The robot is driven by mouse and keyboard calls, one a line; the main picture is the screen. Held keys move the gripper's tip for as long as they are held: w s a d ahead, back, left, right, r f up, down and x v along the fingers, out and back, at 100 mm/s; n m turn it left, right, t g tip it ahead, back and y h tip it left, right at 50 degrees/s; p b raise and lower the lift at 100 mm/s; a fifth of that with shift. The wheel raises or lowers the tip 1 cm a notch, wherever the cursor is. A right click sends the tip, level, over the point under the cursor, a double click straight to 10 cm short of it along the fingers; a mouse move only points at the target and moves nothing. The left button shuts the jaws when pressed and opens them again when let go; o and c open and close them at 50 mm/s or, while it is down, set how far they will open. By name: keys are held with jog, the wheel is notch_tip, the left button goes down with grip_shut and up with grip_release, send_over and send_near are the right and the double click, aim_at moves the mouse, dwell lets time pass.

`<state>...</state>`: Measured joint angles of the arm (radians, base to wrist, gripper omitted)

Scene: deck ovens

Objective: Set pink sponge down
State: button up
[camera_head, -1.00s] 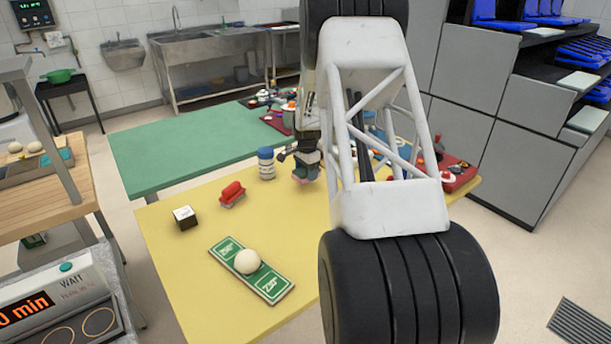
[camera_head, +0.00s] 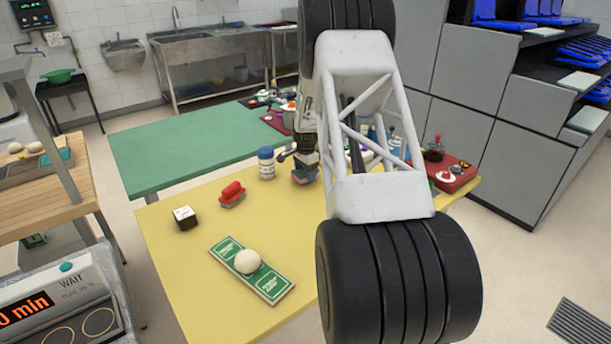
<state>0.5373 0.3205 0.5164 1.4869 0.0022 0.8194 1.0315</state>
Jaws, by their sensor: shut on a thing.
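My gripper (camera_head: 307,163) is small in the picture, over the yellow table (camera_head: 210,310) and left of my white arm link. It is shut on the pink sponge (camera_head: 301,181), of which only a small pinkish edge shows below the jaws. The sponge is low, at or just above the table top; I cannot tell if it touches. My arm hides part of the table to the right of the gripper.
A blue-and-white jar (camera_head: 266,163) stands just left of my gripper. Farther left are a red item (camera_head: 232,194) and a white-topped dark cube (camera_head: 185,217). In front, a pale ball (camera_head: 247,261) sits on a green board (camera_head: 272,287). A red tray (camera_head: 460,178) is at right.

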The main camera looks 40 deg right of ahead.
aim_at(305, 170)
jog(key=shift+f, duration=0.7)
jog(key=shift+f, duration=0.1)
jog(key=o, duration=0.9)
notch_tip(305, 170, up, 12)
jog(key=shift+r, duration=0.1)
dwell(0.5)
